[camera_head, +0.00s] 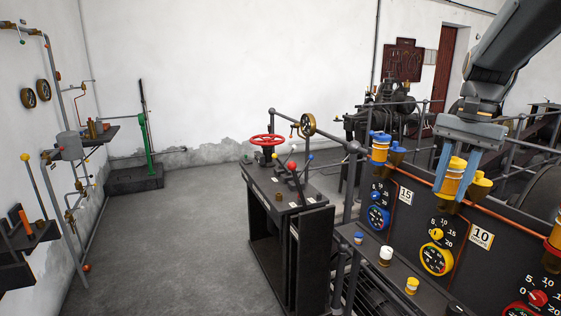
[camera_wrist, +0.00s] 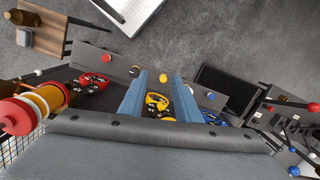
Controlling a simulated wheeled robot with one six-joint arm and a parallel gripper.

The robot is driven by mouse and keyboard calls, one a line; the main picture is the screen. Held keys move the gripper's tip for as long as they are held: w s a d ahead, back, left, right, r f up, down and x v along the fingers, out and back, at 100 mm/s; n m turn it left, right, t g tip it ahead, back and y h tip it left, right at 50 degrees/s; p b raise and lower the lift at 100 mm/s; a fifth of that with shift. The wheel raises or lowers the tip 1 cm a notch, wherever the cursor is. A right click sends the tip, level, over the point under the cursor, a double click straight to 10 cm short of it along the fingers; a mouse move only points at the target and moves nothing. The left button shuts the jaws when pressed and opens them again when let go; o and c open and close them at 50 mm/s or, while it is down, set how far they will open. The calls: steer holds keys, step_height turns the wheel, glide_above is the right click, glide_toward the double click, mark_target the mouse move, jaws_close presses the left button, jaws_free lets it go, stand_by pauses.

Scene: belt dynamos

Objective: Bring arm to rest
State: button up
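My gripper (camera_head: 451,192) hangs from my arm at the right of the head view, over the black control panel (camera_head: 405,240). Its two blue fingers are apart. In the head view a yellow cylinder (camera_head: 453,176) on the panel's top shows between them, partly covered. In the wrist view my gripper (camera_wrist: 159,76) is open, with no object gripped between the fingers. A yellow dial (camera_wrist: 157,103) on the panel face shows beyond the gap. I cannot tell the exact distance from the fingers to the yellow cylinder.
Blue (camera_head: 380,147) and yellow cylinders stand along the panel's top, near a copper rail. A ledge below holds small caps (camera_head: 386,255). A lever stand with a red handwheel (camera_head: 268,140) is left of the panel. Open grey floor (camera_head: 190,220) lies further left.

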steer(key=s+a+f+n, duration=0.3)
steer(key=s+a+f, duration=0.1)
steer(key=a+f, duration=0.2)
steer(key=s+a+f+n+t+h+b, duration=0.1)
steer(key=s+a+f+n, duration=0.3)
steer(key=a+f, duration=0.3)
steer(key=s+a+f+n, duration=0.3)
steer(key=a+f, duration=0.3)
steer(key=f, duration=0.2)
steer(key=shift+s+a+f+n+t, duration=0.15)
steer(key=shift+s+n+t, duration=0.25)
steer(key=shift+s, duration=0.25)
